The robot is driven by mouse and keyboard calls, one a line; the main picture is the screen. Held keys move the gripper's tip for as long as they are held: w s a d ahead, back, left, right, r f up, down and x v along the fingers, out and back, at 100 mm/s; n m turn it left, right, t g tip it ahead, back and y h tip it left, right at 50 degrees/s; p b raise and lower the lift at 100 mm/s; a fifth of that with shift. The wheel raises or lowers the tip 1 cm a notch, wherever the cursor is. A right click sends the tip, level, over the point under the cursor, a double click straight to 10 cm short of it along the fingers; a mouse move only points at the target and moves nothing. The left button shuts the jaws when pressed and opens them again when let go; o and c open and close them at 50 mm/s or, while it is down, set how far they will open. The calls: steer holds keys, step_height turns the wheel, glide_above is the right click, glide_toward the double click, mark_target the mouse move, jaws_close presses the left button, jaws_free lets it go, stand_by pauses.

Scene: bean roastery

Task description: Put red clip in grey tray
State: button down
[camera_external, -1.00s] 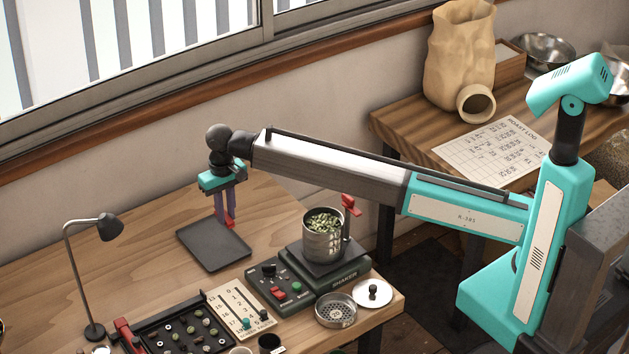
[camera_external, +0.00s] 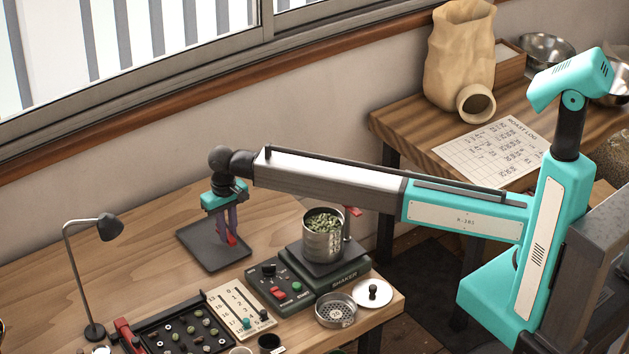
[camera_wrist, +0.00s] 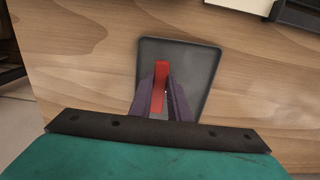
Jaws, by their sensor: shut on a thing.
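The red clip (camera_external: 231,240) is held between the purple fingers of my gripper (camera_external: 229,232), which is shut on it. In the wrist view the red clip (camera_wrist: 161,80) stands out between the fingers of my gripper (camera_wrist: 161,88), against the dark tray. The grey tray (camera_external: 199,252) lies flat on the wooden table; it also shows in the wrist view (camera_wrist: 193,60). The clip and fingertips are over the tray, low down. I cannot tell whether the clip touches the tray floor.
A control box (camera_external: 279,285) and a numbered board (camera_external: 243,314) are in front. A desk lamp (camera_external: 86,270) stands at left. The table left of the tray is clear.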

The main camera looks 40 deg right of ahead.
mark_target(228, 235)
steer(key=shift+f, duration=1.4)
steer(key=shift+f, duration=0.1)
steer(key=c, duration=1.7)
jaws_free()
steer(key=shift+o, duration=0.2)
step_height(228, 235, up, 12)
steer(key=b, duration=0.1)
steer(key=shift+b, duration=0.35)
